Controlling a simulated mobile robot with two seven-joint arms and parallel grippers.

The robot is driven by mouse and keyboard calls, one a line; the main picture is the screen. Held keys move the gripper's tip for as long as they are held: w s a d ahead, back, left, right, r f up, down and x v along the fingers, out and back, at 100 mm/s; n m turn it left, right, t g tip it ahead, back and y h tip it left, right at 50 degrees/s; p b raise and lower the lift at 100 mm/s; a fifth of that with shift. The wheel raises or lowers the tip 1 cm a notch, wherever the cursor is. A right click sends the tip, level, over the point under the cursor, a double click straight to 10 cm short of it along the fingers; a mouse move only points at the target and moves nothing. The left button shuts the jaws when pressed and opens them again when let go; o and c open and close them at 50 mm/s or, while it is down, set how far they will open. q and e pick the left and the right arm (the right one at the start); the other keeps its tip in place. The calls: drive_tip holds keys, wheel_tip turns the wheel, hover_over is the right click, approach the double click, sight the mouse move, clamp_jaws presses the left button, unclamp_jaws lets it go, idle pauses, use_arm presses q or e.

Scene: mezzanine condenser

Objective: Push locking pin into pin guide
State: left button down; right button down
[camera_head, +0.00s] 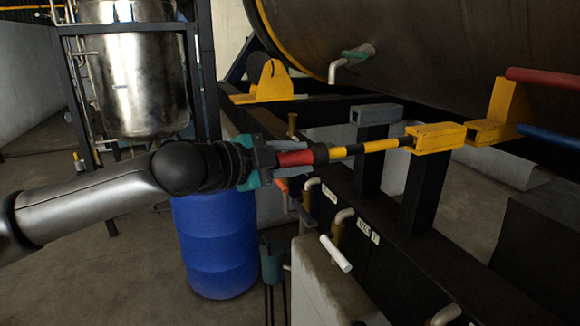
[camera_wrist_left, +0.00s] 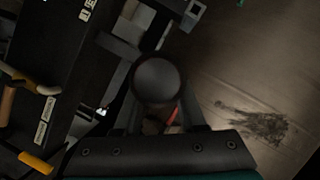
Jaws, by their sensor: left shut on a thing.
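The locking pin (camera_head: 350,149) has a red grip, a dark collar and a yellow-and-black banded shaft. My left gripper (camera_head: 290,157) is shut on the red grip and holds the pin roughly level. The shaft's tip meets the left end of the yellow pin guide (camera_head: 434,137), a box-shaped sleeve on a dark post. How deep the tip sits inside is hidden. In the left wrist view the pin's dark round end (camera_wrist_left: 158,82) shows between the fingers of the left gripper (camera_wrist_left: 168,118). My right gripper is not in view.
A second yellow bracket (camera_head: 497,115) stands right of the guide, near red and blue bars. A large dark tank (camera_head: 430,50) hangs above. Pipes with handles (camera_head: 340,220) rise below the pin. A blue barrel (camera_head: 215,245) and a steel vessel (camera_head: 135,75) stand at left.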

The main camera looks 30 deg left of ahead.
sight(349, 149)
use_arm(q)
drive_tip(key=shift+w+d+r, duration=0.15)
drive_tip(key=shift+w+d, duration=0.05)
drive_tip(key=shift+d, duration=0.1)
drive_tip(key=shift+w+d+r+p, duration=0.1)
drive_tip(key=shift+w+p, duration=0.1)
drive_tip(key=shift+p, duration=0.1)
drive_tip(key=shift+w+d+p, duration=0.35)
drive_tip(key=shift+p, duration=0.05)
drive_tip(key=shift+w+d+p, duration=1.45)
drive_tip(key=shift+w+p, duration=0.05)
drive_tip(key=shift+w, duration=0.1)
drive_tip(key=shift+w+d, duration=1)
drive_tip(key=shift+w, duration=0.2)
drive_tip(key=shift+w+d, duration=0.1)
